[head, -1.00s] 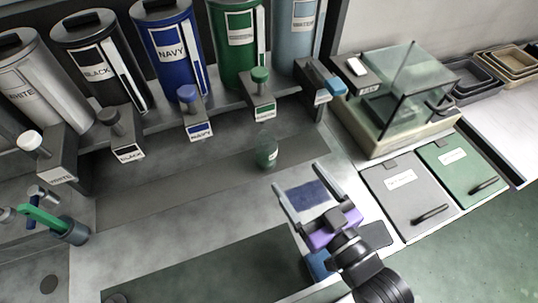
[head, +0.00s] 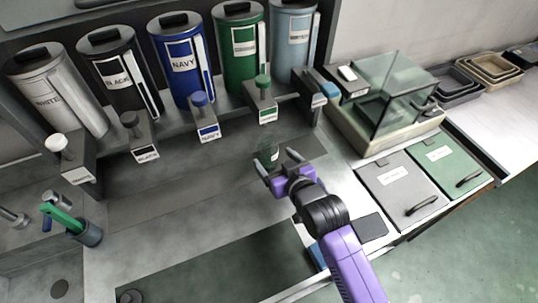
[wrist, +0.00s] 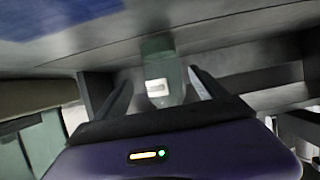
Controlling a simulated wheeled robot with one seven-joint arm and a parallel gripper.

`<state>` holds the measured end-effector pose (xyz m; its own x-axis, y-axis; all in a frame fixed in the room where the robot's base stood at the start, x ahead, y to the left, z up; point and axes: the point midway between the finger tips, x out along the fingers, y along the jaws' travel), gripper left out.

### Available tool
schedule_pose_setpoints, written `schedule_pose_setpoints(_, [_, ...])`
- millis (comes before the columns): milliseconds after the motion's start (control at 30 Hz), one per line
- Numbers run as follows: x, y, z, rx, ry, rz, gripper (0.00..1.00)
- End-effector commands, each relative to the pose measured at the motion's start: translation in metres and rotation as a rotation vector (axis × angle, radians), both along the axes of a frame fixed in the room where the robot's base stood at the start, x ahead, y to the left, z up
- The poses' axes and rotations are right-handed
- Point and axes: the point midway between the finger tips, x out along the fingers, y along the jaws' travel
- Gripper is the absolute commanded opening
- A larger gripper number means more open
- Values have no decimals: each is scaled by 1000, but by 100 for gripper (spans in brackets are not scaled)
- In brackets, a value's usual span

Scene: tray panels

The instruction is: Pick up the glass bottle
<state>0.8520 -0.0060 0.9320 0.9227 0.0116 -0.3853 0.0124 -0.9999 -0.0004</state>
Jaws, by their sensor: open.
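A small greenish glass bottle (head: 269,150) with a pale label stands upright on the grey counter, in front of the green dispenser. My gripper (head: 276,160) is open, and its fingers point at the bottle. In the wrist view the bottle (wrist: 160,70) shows ahead, between the two dark fingers (wrist: 158,92) in the picture. I cannot tell how far it reaches between them. The bottle's lower part is partly hidden by my gripper in the head view.
A row of labelled dispensers, including a navy one (head: 181,63), stands behind the counter. The counter left of the bottle is clear.

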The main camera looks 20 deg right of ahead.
Motion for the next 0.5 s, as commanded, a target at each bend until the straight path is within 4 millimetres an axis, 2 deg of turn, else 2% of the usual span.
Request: schedule_pose_setpoints(500, [52, 6, -20, 0, -3, 0, 80])
